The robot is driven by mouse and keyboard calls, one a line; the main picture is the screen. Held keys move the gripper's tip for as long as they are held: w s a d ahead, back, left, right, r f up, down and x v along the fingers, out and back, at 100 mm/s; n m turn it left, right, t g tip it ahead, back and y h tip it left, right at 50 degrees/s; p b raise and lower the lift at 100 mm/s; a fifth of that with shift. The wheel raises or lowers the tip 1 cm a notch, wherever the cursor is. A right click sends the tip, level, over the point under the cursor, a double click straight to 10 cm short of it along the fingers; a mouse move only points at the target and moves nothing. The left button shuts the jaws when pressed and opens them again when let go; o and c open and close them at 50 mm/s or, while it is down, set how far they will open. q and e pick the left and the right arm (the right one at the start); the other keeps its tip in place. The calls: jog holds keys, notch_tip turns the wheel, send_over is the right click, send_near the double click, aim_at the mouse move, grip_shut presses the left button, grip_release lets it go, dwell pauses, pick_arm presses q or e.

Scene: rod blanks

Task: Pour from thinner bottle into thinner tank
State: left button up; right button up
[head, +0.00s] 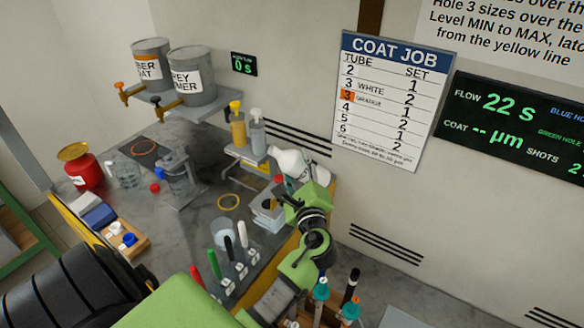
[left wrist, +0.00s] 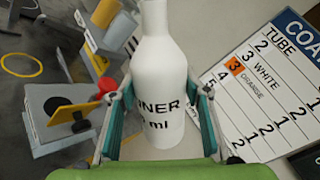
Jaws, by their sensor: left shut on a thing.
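My left gripper (head: 306,188) is shut on the white thinner bottle (head: 289,160). In the left wrist view the bottle (left wrist: 160,75) stands between the teal fingers of the left gripper (left wrist: 165,92), its label partly readable as "NER" and "ml". In the head view the bottle is tilted, with its top toward the left. A small grey box (head: 261,221), probably the thinner tank, sits left of the gripper; in the left wrist view this box (left wrist: 49,135) has an orange flap and a dark opening. No liquid stream shows. My right gripper is out of view.
A stand with yellow and clear pump bottles (head: 238,128) is close behind the bottle. Several marker-like rods (head: 228,250) and a clear cup (head: 223,231) stand in front of the box. Two tapped drums (head: 190,78) sit on a shelf.

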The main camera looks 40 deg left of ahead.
pick_arm(q)
jog(key=shift+r, duration=0.1)
jog(key=shift+w+a, duration=0.1)
jog(key=shift+a, duration=0.05)
jog(key=shift+d+r, duration=0.1)
jog(key=shift+d, duration=0.2)
jog(key=shift+n, duration=0.4)
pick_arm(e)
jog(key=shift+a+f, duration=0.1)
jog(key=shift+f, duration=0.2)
pick_arm(q)
jog(key=shift+n+b, duration=0.3)
jog(key=shift+b, duration=0.05)
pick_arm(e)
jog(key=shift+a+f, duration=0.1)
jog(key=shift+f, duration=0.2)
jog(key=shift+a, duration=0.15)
pick_arm(q)
jog(key=shift+w+d+r+n, duration=0.1)
jog(key=shift+r+n, duration=0.05)
jog(key=shift+n, duration=0.25)
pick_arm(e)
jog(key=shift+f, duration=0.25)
